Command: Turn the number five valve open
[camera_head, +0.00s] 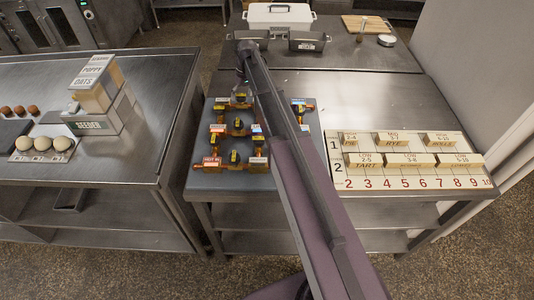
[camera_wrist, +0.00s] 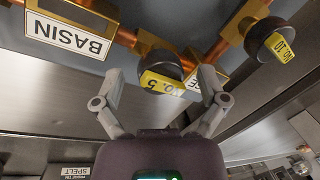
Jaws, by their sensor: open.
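The number five valve (camera_wrist: 168,66) is a black round knob on a copper pipe, with a yellow tag (camera_wrist: 162,82) reading "NO. 5". My gripper (camera_wrist: 162,77) is open, with one finger on each side of the knob in the wrist view. Contact with the knob cannot be made out. In the head view the valve board (camera_head: 200,180) carries several orange-brown pipes and black knobs with yellow tags. My arm crosses the board and hides part of it; I cannot single out number five there.
The number ten valve (camera_wrist: 265,35) is close by at the right, and a "BASIN" label (camera_wrist: 68,36) at the left. A numbered board with blocks (camera_head: 410,183) lies right of the valves. Boxes (camera_head: 98,100) stand on the left table.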

